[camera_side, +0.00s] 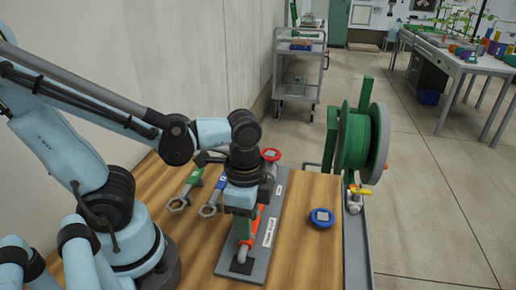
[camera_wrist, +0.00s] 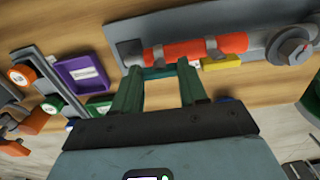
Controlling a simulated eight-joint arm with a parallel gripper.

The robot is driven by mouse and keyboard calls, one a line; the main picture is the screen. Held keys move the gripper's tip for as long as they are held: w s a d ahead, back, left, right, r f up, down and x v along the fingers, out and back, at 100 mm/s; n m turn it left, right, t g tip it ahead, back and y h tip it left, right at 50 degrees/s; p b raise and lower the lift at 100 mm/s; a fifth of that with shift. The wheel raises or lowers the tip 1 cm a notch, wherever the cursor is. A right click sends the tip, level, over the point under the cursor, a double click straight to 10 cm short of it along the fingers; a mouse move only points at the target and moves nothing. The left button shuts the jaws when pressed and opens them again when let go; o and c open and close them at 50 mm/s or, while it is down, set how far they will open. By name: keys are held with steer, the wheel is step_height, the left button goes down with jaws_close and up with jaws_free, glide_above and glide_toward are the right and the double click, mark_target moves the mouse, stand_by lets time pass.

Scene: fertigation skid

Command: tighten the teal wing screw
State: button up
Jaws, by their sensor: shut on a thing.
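The teal wing screw (camera_wrist: 160,72) shows in the wrist view as a short teal bar beside an orange tube. My gripper (camera_wrist: 160,76) has its fingertips at the two ends of the teal piece and is shut on it. The fingers partly cover it, and how far the screw is turned in cannot be seen. In the side view my gripper (camera_side: 241,210) points down over the grey plate, close to the orange tube (camera_side: 252,226); the teal screw is hidden there. The orange tube (camera_wrist: 215,46) is clamped along the plate (camera_wrist: 128,30).
Two wrenches, green (camera_side: 185,192) and blue (camera_side: 212,200), lie left of my gripper. A red round handle (camera_side: 270,154) is behind it. A yellow tag (camera_wrist: 221,62) sits near the tube.

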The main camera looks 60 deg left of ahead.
steer(key=o, duration=1.1)
steer(key=shift+c, duration=0.2)
step_height(320, 180, up, 12)
stand_by(0.3)
steer(key=w+a+f+n+t, duration=0.5)
steer(key=w+n+t, duration=0.2)
steer(key=n, duration=0.2)
steer(key=shift+w+a, duration=0.35)
